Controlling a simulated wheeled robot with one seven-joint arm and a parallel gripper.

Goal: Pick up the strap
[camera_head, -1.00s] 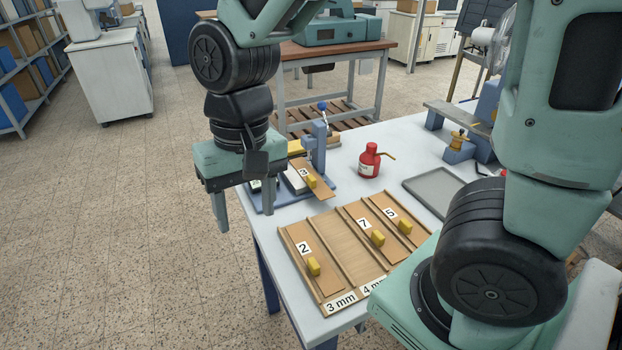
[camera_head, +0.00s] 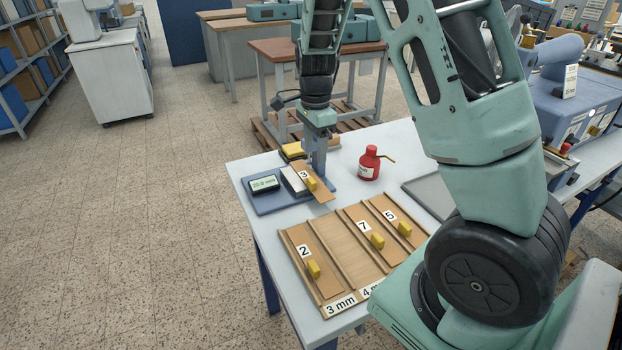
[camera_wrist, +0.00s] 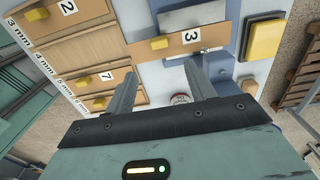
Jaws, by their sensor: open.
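A tan strap (camera_head: 325,195) marked 3, with a yellow block on it, lies across the blue gauge stand (camera_head: 267,204) and overhangs toward the rack. It also shows in the wrist view (camera_wrist: 208,38). Other tan straps marked 2 (camera_head: 325,278), 7 (camera_head: 364,226) and 5 (camera_head: 401,219) lie in the wooden rack (camera_head: 342,239), each with a yellow block. My gripper (camera_wrist: 159,70) is open and empty, its fingers toward strap 3 in the wrist view and apart from it. In the head view my gripper is at the gauge's post; its fingertips are hard to make out.
A gauge display (camera_head: 264,184) and a yellow pad (camera_head: 292,151) sit by strap 3. A red bottle (camera_head: 369,163) stands to the right, near a grey tray (camera_head: 425,190). The gauge's upright post is close to my gripper. The white table's (camera_head: 245,170) left edge is near the gauge.

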